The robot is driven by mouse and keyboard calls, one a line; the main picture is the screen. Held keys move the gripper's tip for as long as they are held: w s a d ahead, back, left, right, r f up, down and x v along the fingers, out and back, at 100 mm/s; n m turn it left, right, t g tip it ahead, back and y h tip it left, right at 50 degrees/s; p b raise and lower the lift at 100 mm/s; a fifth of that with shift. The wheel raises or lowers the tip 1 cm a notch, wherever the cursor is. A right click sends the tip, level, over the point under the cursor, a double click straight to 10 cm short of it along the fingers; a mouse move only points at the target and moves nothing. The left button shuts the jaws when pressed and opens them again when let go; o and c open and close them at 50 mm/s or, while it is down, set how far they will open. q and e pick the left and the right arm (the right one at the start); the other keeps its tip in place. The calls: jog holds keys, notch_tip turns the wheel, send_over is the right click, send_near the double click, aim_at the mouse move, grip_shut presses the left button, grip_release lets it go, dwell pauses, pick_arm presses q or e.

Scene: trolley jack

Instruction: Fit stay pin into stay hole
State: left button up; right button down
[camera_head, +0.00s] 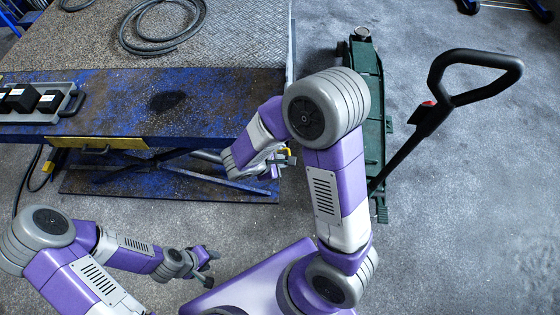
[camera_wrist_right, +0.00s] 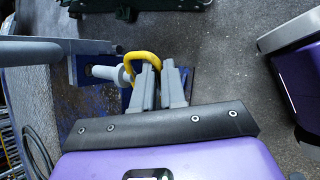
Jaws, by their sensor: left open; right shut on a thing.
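The stay pin has a yellow loop handle (camera_wrist_right: 145,62) and a light grey shank (camera_wrist_right: 104,73) in the right wrist view. My right gripper (camera_wrist_right: 160,78) is shut on the yellow loop. The shank points left, its tip at or close to a grey-blue bracket (camera_wrist_right: 80,68) at the platform's edge. The stay hole is not clearly visible, and I cannot tell whether the tip is inside it. In the head view my right gripper (camera_head: 286,160) is beside the blue lift platform's right end, with a bit of yellow at it. My left gripper (camera_head: 206,258) is open and empty at the lower middle.
The blue lift platform (camera_head: 215,95) carries a hose (camera_head: 165,45) and a grey case (camera_head: 60,88). A dark green trolley jack (camera_head: 368,90) with a long black handle (camera_head: 410,145) stands to the right. The floor at far right is clear.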

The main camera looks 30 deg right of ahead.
jog(key=shift+b, duration=0.35)
dwell(0.4)
jog(key=shift+w+d, duration=0.6)
jog(key=shift+w, duration=0.4)
jog(key=shift+w+d, duration=0.6)
jog(key=shift+w, duration=0.4)
jog(key=shift+w+d, duration=0.6)
jog(key=shift+w, duration=0.4)
jog(key=c, duration=1.1)
grip_release()
jog(key=p+v, duration=0.3)
jog(key=v, duration=0.4)
jog(key=shift+a+r, duration=0.15)
jog(key=shift+r, duration=0.1)
jog(key=shift+s, duration=0.1)
